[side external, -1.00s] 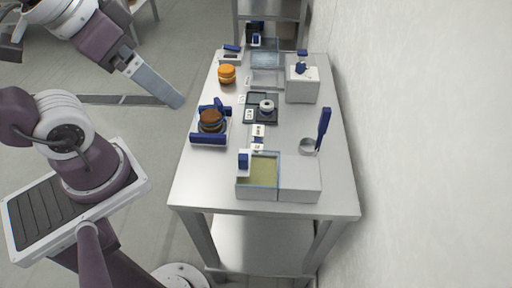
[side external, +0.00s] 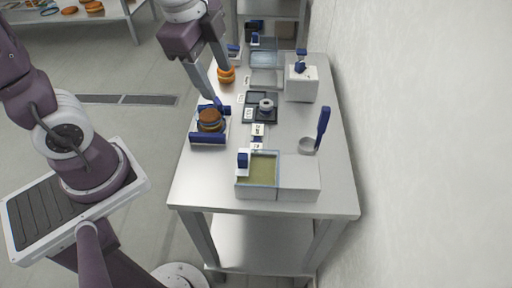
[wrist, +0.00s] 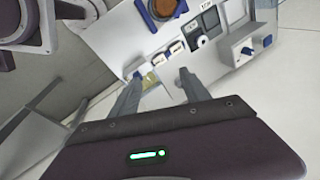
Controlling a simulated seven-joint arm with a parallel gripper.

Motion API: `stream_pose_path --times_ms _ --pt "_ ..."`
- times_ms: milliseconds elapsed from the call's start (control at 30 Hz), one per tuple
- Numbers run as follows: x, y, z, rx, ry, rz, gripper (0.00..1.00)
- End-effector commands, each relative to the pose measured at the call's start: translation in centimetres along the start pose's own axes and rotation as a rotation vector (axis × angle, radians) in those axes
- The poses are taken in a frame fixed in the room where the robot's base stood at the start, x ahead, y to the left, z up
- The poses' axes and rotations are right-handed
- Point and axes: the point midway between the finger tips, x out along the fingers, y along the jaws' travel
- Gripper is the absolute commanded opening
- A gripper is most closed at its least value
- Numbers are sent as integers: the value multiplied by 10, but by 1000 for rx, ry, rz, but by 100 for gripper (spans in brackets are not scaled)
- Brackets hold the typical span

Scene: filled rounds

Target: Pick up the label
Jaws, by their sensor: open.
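Several small white labels with dark print lie on the table. One label (side external: 257,129) and another just in front of it (side external: 257,146) lie near the table's middle, behind the box with the yellowish content. In the wrist view two labels (wrist: 175,48) (wrist: 159,59) lie side by side beyond the fingertips. Other labels (side external: 248,115) lie by the dark trays. I cannot tell which label is meant. My gripper (side external: 220,83) is open and empty above the table's left side; its fingers also show in the wrist view (wrist: 160,76), apart from the labels.
A blue-framed stand (side external: 193,138) holds a brown round. A glass-walled box (side external: 258,184) with yellowish content stands at the front, beside a white block (side external: 300,178). A blue-handled tool (side external: 323,127) is at right. An orange round (side external: 227,76) sits behind. The front-left table is clear.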

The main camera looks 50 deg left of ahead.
Motion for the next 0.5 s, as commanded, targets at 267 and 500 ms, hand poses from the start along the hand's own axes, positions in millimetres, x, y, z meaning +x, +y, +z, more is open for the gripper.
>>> stream_pose_path --times_ms 267,500 --pt "141 -25 -40 1048 33 236 55" --pt "181 -18 -44 1256 73 276 55"
